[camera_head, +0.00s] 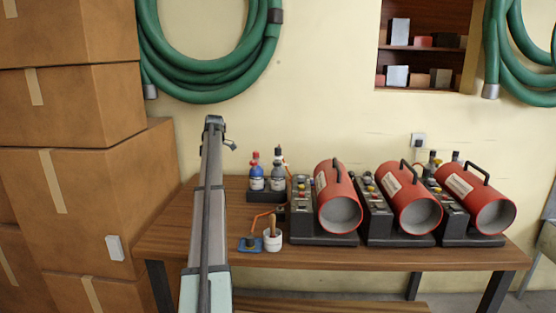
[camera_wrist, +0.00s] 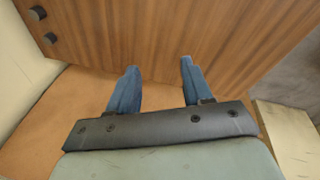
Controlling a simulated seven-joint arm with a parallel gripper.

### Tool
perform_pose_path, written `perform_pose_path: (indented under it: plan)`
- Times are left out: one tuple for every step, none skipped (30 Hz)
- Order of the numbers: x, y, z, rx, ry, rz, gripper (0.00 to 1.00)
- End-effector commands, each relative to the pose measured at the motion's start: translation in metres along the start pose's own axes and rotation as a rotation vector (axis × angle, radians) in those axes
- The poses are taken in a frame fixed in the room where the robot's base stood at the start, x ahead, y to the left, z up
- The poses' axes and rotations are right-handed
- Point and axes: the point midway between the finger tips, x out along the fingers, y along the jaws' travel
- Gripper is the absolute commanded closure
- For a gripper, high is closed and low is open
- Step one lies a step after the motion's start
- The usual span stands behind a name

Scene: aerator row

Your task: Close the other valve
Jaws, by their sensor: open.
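Two small bottles stand in a dark base at the back of the table: a blue one with a red top (camera_head: 256,178) and one with a grey-black top (camera_head: 278,178). Three red cylinders (camera_head: 340,190), (camera_head: 412,200), (camera_head: 478,198) lie in a row on black units with small coloured knobs. I cannot tell which part is the named valve, or its setting. My gripper (camera_wrist: 158,64) is open in the wrist view, its two blue fingers apart with nothing between them, over the brown wood. In the head view my arm hides it.
The wooden table (camera_head: 180,240) is bare at its left end. A white cup (camera_head: 272,242) with a wooden-handled item and a blue piece (camera_head: 250,244) stand near the front edge. Cardboard boxes (camera_head: 80,200) are stacked at left. Green hoses (camera_head: 210,85) hang on the wall.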

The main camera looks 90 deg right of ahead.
Motion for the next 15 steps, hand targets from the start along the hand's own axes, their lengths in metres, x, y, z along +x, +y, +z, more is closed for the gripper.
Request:
perform_pose_path:
  plan:
    - [-0.013, 0.019, 0.009, -0.006, 0.019, 0.013, 0.5]
    - [-0.019, 0.025, 0.015, -0.009, 0.03, 0.019, 0.5]
    - [-0.029, 0.033, 0.024, -0.013, 0.039, 0.024, 0.5]
    - [-0.037, 0.038, 0.032, -0.016, 0.043, 0.027, 0.5]
    - [-0.045, 0.042, 0.04, -0.017, 0.046, 0.029, 0.5]
    - [-0.056, 0.045, 0.052, -0.016, 0.043, 0.027, 0.5]
    - [-0.063, 0.046, 0.062, -0.016, 0.037, 0.023, 0.5]
    - [-0.071, 0.047, 0.072, -0.014, 0.031, 0.019, 0.5]
    - [-0.081, 0.046, 0.088, -0.008, 0.018, 0.01, 0.5]
    - [-0.09, 0.046, 0.099, -0.004, 0.008, 0.002, 0.5]
    - [-0.098, 0.044, 0.11, 0.001, -0.004, -0.005, 0.5]
    - [-0.11, 0.041, 0.127, 0.01, -0.022, -0.02, 0.5]
    - [-0.118, 0.039, 0.139, 0.016, -0.034, -0.03, 0.5]
    - [-0.127, 0.035, 0.153, 0.026, -0.049, -0.043, 0.5]
    - [-0.14, 0.031, 0.169, 0.036, -0.068, -0.058, 0.5]
